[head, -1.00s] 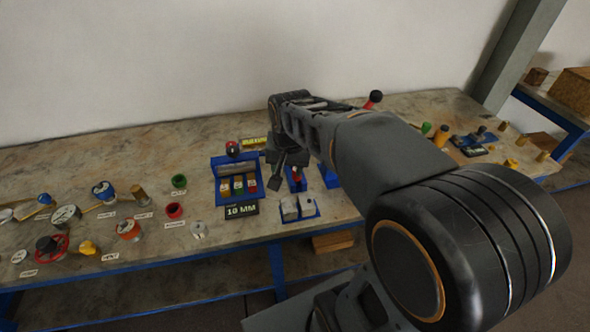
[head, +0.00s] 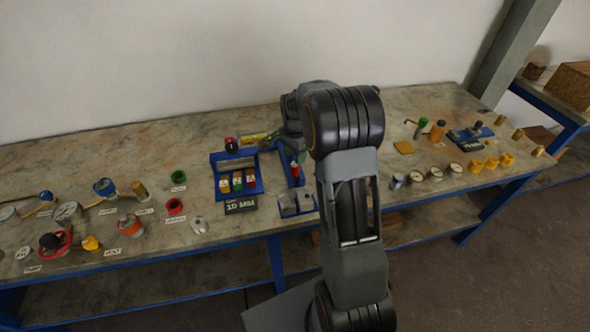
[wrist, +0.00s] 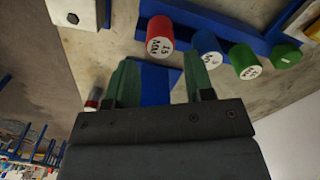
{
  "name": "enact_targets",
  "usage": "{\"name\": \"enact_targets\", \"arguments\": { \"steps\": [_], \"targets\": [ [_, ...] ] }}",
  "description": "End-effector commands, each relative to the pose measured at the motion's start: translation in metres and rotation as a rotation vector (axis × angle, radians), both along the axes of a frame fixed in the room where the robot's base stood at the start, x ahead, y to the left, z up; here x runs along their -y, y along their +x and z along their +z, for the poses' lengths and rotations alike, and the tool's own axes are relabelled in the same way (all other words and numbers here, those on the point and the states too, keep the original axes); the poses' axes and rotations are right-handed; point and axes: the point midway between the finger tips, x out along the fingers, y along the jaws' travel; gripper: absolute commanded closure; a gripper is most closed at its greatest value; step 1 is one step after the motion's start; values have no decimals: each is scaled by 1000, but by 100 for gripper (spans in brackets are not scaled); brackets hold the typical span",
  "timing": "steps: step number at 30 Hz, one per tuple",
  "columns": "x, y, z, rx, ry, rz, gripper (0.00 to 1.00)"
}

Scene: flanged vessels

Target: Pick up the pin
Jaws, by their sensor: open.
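No single thing is clearly marked as the pin. A red-and-white piece (wrist: 93,101) shows left of the fingers. In the head view, my arm partly hides the gripper, and a red-topped piece (head: 295,169) stands on a blue stand.
A 10 MM sign (head: 241,205) lies before the blue rack (head: 256,187) on the workbench (head: 90,150). A blue tray with grey blocks (head: 297,203) is close by. Valves and gauges crowd the left; jars and yellow fittings (head: 491,163) stand right.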

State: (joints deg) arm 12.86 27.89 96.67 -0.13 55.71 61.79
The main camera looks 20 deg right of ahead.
Motion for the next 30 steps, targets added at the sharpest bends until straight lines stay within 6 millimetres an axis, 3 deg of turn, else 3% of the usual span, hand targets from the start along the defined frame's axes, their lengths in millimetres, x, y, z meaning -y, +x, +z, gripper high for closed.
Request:
{"name": "enact_targets", "arguments": {
  "steps": [8,18,29,30],
  "targets": [
    [0,0,-17,0,0,1,52],
    [-1,0,-58,-1,1,2,52],
    [-1,0,-66,1,0,2,52],
    [-1,0,-66,1,0,2,55]
  ]
}}
